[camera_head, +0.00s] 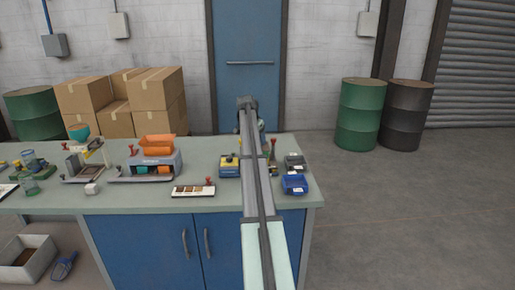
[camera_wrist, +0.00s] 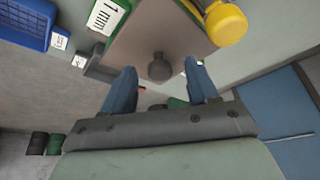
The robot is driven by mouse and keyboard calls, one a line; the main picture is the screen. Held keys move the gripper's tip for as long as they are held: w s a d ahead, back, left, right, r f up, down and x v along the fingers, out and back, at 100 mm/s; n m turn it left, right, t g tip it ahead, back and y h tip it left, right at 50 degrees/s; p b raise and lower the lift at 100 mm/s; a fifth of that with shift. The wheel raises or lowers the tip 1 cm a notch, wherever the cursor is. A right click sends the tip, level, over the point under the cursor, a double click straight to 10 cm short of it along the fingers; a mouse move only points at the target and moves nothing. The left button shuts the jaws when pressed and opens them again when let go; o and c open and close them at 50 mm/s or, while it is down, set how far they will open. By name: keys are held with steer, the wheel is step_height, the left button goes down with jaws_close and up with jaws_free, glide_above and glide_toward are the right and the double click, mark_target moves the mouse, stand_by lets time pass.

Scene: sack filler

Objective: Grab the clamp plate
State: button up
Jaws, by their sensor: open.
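In the wrist view my gripper (camera_wrist: 162,78) is open, with its two blue fingers apart. A round grey knob (camera_wrist: 159,67) shows between the fingertips. The knob stands on a flat brown-grey plate (camera_wrist: 150,28), which looks like the clamp plate, though I cannot be sure. I cannot tell whether either finger touches the knob. In the head view my arm runs up over the bench and hides the gripper and most of what lies under it.
On the bench (camera_head: 110,203), a yellow-and-blue device (camera_head: 229,168) stands left of my arm. An orange-topped machine (camera_head: 157,146) stands farther left.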

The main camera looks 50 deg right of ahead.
steer(key=shift+c, duration=0.2)
jaws_close()
stand_by(0.4)
